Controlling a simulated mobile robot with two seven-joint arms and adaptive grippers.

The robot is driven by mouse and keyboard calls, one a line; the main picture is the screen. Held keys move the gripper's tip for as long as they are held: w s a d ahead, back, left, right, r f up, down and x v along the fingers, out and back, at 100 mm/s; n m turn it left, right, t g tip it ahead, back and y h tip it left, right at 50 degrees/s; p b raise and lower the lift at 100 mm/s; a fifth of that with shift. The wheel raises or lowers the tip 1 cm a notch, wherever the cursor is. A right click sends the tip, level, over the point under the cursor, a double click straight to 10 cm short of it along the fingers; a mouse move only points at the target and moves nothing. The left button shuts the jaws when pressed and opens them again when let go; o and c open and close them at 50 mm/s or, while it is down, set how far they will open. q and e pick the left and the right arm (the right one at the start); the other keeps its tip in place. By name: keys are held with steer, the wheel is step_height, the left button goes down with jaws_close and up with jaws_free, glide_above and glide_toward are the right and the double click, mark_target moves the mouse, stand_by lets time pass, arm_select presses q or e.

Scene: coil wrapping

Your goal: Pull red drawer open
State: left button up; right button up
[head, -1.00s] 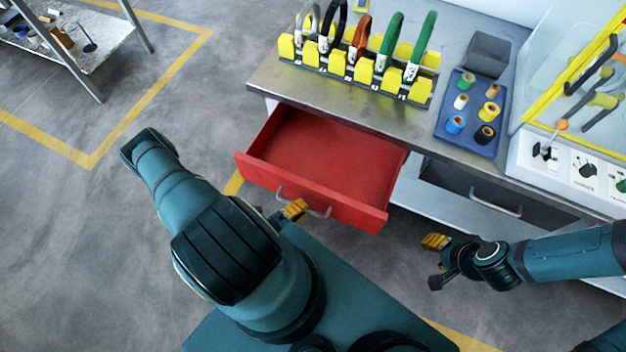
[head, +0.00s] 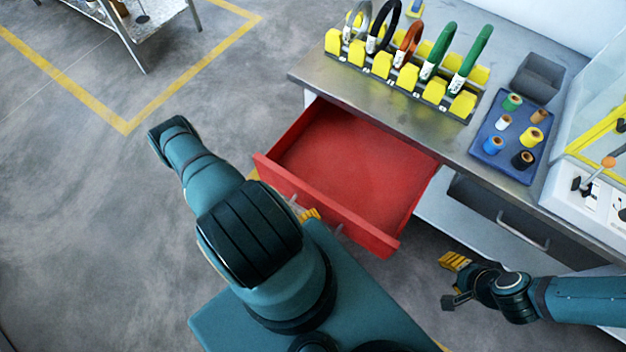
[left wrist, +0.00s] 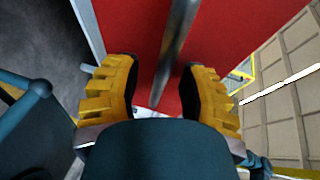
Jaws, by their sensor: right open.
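The red drawer (head: 348,165) is pulled well out from under the workbench and looks empty. Its grey handle (left wrist: 177,40) is on the front panel. In the head view my left gripper (head: 308,214) is at this handle, mostly hidden by my arm and the drawer front. In the left wrist view the yellow fingers of my left gripper (left wrist: 162,88) stand apart on either side of the handle bar, with visible gaps. My right gripper (head: 452,279) is open and empty, right of the drawer and in front of the bench.
The workbench (head: 350,95) carries a rack (head: 400,75) of coils and a blue tray (head: 490,155) of spools. A grey drawer (head: 510,225) with a handle is to the right. A metal shelf (head: 150,40) stands at the upper left. Floor on the left is clear.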

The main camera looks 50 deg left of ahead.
arm_select(q)
steer(key=shift+s+a, duration=0.1)
steer(key=v, duration=1.1)
steer(key=shift+s, duration=0.4)
steer(key=shift+r, duration=0.1)
